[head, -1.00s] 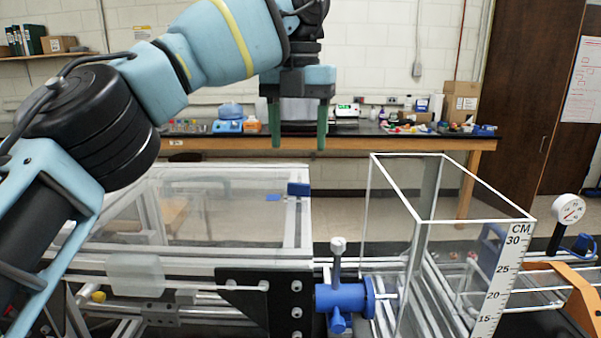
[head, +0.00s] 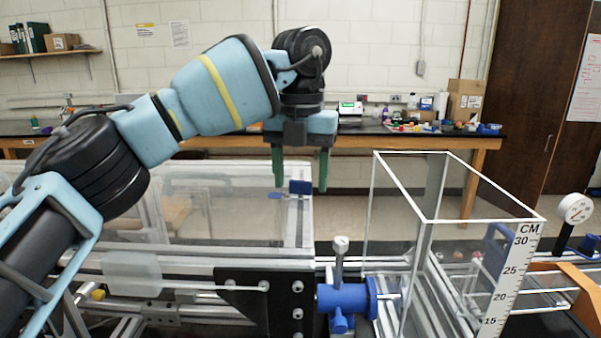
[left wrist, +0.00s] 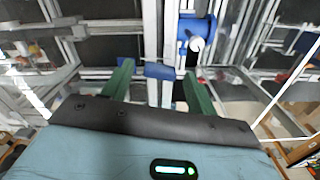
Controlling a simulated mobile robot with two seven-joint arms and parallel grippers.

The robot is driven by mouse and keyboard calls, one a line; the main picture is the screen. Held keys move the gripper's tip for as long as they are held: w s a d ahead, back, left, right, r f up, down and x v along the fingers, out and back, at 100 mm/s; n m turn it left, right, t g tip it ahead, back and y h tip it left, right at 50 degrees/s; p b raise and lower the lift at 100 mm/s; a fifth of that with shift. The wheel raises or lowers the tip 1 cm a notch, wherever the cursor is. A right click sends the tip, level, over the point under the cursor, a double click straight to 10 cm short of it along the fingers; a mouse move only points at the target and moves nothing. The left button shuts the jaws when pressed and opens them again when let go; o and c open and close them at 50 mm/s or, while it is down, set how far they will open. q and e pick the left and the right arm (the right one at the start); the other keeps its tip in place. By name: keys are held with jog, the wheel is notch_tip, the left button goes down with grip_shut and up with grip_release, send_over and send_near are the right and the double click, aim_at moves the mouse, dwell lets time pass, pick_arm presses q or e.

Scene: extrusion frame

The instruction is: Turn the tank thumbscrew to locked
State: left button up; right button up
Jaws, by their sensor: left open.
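I cannot tell for sure which part is the tank thumbscrew. A small blue block-like part (head: 300,187) sits at the upper right corner of the low clear tank (head: 220,205). It also shows in the left wrist view (left wrist: 160,71), between the fingertips. A blue fitting (head: 341,298) with an upright pale-topped stem (head: 340,245) sits between the low tank and the tall clear tank (head: 432,222). My left gripper (head: 301,183) points down, open and empty, its green fingers either side of the blue part in the picture. Contact is not visible. My right gripper is out of view.
The tall tank, with a centimetre scale (head: 510,280), stands right of the gripper. A dial gauge (head: 575,208) is at far right. A black bracket (head: 262,300) and metal rails lie below. A bench (head: 400,143) with lab items is behind.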

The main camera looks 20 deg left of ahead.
pick_arm(q)
jog(key=shift+c, duration=0.2)
jog(key=c, duration=0.9)
jog(key=shift+c, duration=0.2)
jog(key=shift+m, duration=0.3)
jog(key=m, duration=0.2)
jog(key=shift+r+m+p, duration=0.1)
jog(key=shift+m+p, duration=0.2)
jog(key=shift+p, duration=0.1)
jog(key=m, duration=0.4)
jog(key=shift+m, duration=0.3)
jog(key=m, duration=0.4)
jog(key=shift+m, duration=1.7)
